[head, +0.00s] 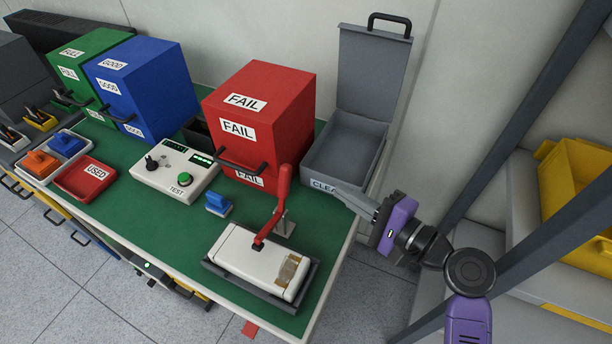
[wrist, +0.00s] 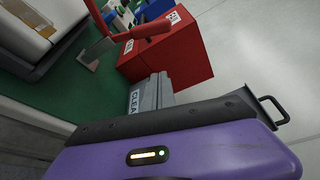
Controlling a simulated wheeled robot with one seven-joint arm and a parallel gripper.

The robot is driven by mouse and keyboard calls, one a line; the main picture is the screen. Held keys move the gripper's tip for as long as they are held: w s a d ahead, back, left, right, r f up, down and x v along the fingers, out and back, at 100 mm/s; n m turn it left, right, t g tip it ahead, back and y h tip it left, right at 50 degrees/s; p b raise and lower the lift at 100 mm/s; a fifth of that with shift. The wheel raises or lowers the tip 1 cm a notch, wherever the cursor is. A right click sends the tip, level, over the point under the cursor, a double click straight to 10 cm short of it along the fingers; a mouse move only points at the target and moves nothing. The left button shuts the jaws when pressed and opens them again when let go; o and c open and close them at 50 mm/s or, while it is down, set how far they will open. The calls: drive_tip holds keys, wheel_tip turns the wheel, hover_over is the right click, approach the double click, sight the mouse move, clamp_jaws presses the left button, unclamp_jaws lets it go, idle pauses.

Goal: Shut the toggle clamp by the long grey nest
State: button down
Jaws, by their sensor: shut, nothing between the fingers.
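The toggle clamp has a red handle (head: 284,182) standing up from a grey metal base (head: 286,226) beside the nest. A red arm slopes from it to a dark tip over the white casing (head: 255,258); I cannot tell whether the tip presses on it. The casing lies in the long dark grey nest (head: 312,277). In the wrist view the red handle (wrist: 155,27) shows at the top, with the nest (wrist: 68,48) at the upper left. My gripper (head: 347,197) is shut and empty, right of the clamp and apart from it, in front of the grey box.
The open grey box (head: 350,140) with raised lid stands behind my gripper. The red FAIL bin (head: 270,100) stands behind the clamp. A small blue part (head: 218,204) and the test unit (head: 170,178) are to the left. A dark rack post (head: 500,130) stands at the right.

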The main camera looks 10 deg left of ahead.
drive_tip(key=w+a+p, duration=0.2)
drive_tip(key=a, duration=0.7)
drive_tip(key=shift+w+a+r+p, duration=0.2)
drive_tip(key=shift+w+r+p, duration=0.15)
drive_tip(key=shift+w+p, duration=0.05)
drive_tip(key=shift+s+a+r+n+y+b, duration=0.15)
drive_tip(key=shift+s+r+n+y+b, duration=0.15)
drive_tip(key=shift+s+n+b, duration=0.5)
drive_tip(key=shift+w, duration=0.35)
